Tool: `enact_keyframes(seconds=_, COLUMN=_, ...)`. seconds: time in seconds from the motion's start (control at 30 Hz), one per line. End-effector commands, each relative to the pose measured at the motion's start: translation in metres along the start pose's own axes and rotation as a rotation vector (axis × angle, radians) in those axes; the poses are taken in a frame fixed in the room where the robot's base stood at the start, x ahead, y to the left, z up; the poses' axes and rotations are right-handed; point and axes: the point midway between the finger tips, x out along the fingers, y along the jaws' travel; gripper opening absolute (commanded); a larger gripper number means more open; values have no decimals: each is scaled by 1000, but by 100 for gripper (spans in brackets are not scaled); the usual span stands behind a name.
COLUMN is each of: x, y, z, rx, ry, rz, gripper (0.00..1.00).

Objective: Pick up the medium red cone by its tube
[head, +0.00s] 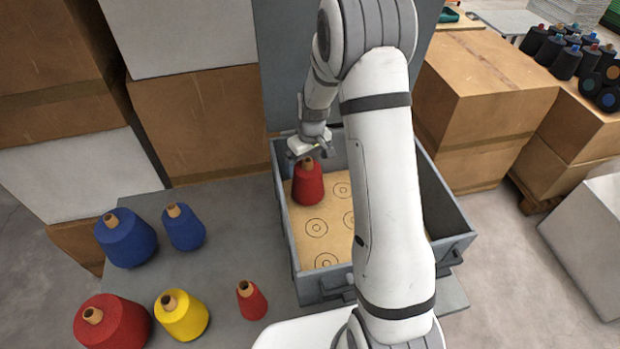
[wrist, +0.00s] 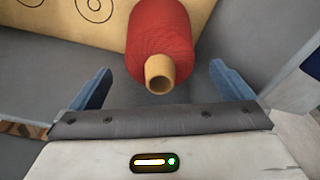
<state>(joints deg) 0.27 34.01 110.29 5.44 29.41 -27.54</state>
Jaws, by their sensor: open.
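The medium red cone (head: 308,186) stands upright in the far left corner of a grey case (head: 296,262), on a tan board marked with ring patterns. Its tan tube (head: 307,163) points up. My gripper (head: 311,152) is open just above the cone. In the wrist view, the tube end (wrist: 160,73) shows between the two blue fingers of my gripper (wrist: 160,82), with a gap on both sides. The red cone body (wrist: 160,32) shows beyond the tube. Neither finger touches it in that view.
Outside the case at left stand a large red cone (head: 112,325), a small red cone (head: 252,303), a yellow cone (head: 182,318) and two blue cones (head: 127,240) (head: 185,229). The case walls and its raised lid (head: 290,60) are close to my gripper. Cardboard boxes (head: 200,120) stand behind.

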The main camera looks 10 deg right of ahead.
Motion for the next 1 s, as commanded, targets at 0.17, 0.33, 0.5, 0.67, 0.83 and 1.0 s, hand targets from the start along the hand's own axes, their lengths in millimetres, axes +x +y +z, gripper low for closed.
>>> enact_keyframes(seconds=0.17, x=20, y=0, z=0, rx=1, ry=-1, rz=-1, gripper=100)
enact_keyframes(seconds=0.33, x=24, y=0, z=0, rx=2, ry=0, rz=0, gripper=100)
enact_keyframes(seconds=0.5, x=24, y=0, z=0, rx=2, ry=0, rz=0, gripper=96)
enact_keyframes(seconds=0.67, x=24, y=0, z=1, rx=2, ry=0, rz=0, gripper=83)
enact_keyframes(seconds=0.83, x=24, y=0, z=1, rx=3, ry=0, rz=0, gripper=69)
enact_keyframes(seconds=1.0, x=24, y=1, z=1, rx=3, ry=0, rz=0, gripper=55)
